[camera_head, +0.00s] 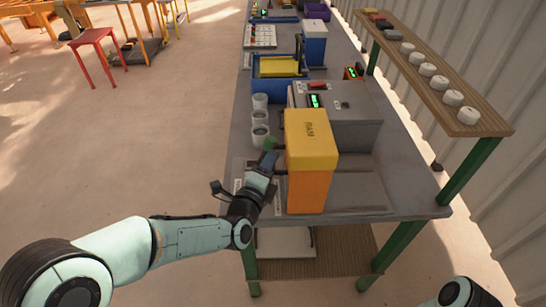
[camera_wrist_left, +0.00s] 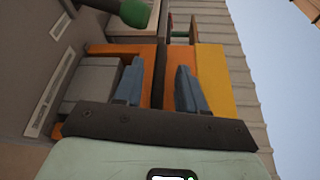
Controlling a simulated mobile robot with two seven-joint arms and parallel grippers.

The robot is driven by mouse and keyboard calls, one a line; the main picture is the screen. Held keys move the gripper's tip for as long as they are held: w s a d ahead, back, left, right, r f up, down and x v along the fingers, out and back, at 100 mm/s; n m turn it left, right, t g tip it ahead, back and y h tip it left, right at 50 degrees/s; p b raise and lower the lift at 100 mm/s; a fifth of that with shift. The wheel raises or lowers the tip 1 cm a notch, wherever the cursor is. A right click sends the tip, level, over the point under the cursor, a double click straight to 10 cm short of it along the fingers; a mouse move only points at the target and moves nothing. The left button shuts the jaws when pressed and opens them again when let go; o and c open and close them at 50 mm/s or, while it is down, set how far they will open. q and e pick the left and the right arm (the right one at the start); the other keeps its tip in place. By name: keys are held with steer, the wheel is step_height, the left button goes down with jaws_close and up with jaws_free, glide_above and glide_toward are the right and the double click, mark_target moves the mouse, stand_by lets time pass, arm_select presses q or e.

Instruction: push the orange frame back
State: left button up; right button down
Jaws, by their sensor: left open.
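The orange frame (camera_head: 309,190) is a tall block with a yellow top marked RAM, upright on the near part of the grey bench. My left gripper (camera_head: 268,163) is at its left side, close to a green knob (camera_head: 270,144). In the left wrist view my left gripper (camera_wrist_left: 158,75) has its two blue fingers apart, with the orange frame (camera_wrist_left: 212,75) just ahead of them. A dark strip of the frame lies between the fingers. I cannot tell whether they touch it. The green knob also shows in the left wrist view (camera_wrist_left: 135,12). My right gripper is not in view.
A grey machine box (camera_head: 350,112) with a green display stands behind the frame. White cups (camera_head: 260,118) line the bench's left side. A blue bin (camera_head: 280,85) is farther back. A wooden shelf (camera_head: 465,122) with white round pieces is at right.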

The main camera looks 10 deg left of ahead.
arm_select(q)
steer(key=shift+w+d+f, duration=0.15)
steer(key=shift+w, duration=1.4)
steer(key=shift+c, duration=0.3)
